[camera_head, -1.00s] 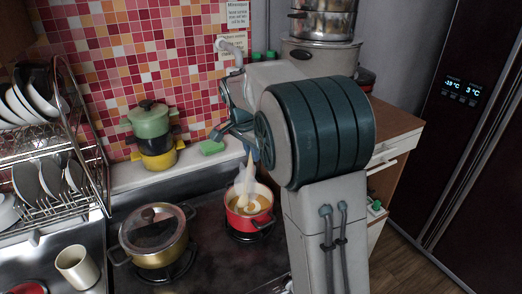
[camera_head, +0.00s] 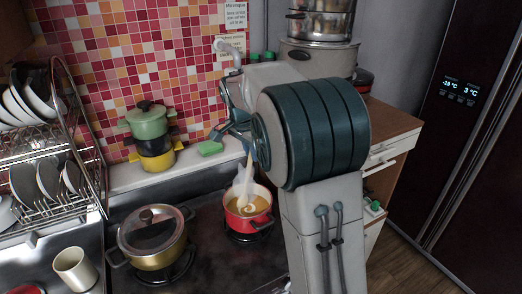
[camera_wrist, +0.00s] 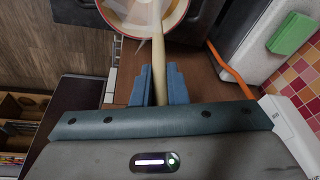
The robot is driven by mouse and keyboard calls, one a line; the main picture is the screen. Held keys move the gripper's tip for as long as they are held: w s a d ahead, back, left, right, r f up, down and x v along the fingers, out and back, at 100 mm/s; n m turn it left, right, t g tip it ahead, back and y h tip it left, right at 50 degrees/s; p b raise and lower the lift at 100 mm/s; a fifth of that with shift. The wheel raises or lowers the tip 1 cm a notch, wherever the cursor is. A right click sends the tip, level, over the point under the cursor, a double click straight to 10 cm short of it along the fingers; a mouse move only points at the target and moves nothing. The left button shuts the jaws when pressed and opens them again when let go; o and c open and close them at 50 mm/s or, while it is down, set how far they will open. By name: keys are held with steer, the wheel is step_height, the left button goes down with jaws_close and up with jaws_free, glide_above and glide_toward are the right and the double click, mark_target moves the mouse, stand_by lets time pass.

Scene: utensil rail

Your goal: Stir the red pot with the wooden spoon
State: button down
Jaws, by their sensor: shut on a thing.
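The red pot (camera_head: 238,222) stands on a burner at the right of the stove, holding orange-brown liquid with a pale swirl and giving off steam. My gripper (camera_head: 244,143) is above it, shut on the wooden spoon (camera_head: 249,163). The spoon points down into the pot; steam and liquid hide its lower end. In the wrist view, the blue fingers of my gripper (camera_wrist: 159,92) close around the spoon's handle (camera_wrist: 159,62), which reaches toward the pot's rim (camera_wrist: 117,25). My arm covers part of the head view to the right of the pot.
A lidded gold pot (camera_head: 155,254) stands on the left burner. A dish rack (camera_head: 62,150), a white mug (camera_head: 75,268), stacked small pots (camera_head: 151,130) and a green sponge (camera_head: 210,148) are nearby. Large steel pots (camera_head: 321,58) stand behind my arm.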

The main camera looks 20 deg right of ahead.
step_height(320, 180, up, 7)
steer(key=s+d+p, duration=0.1)
steer(key=s+p, duration=0.2)
steer(key=p, duration=0.1)
steer(key=shift+d+r, duration=0.2)
stand_by(0.6)
stand_by(0.4)
steer(key=shift+r+p, duration=1.95)
steer(key=shift+r, duration=0.5)
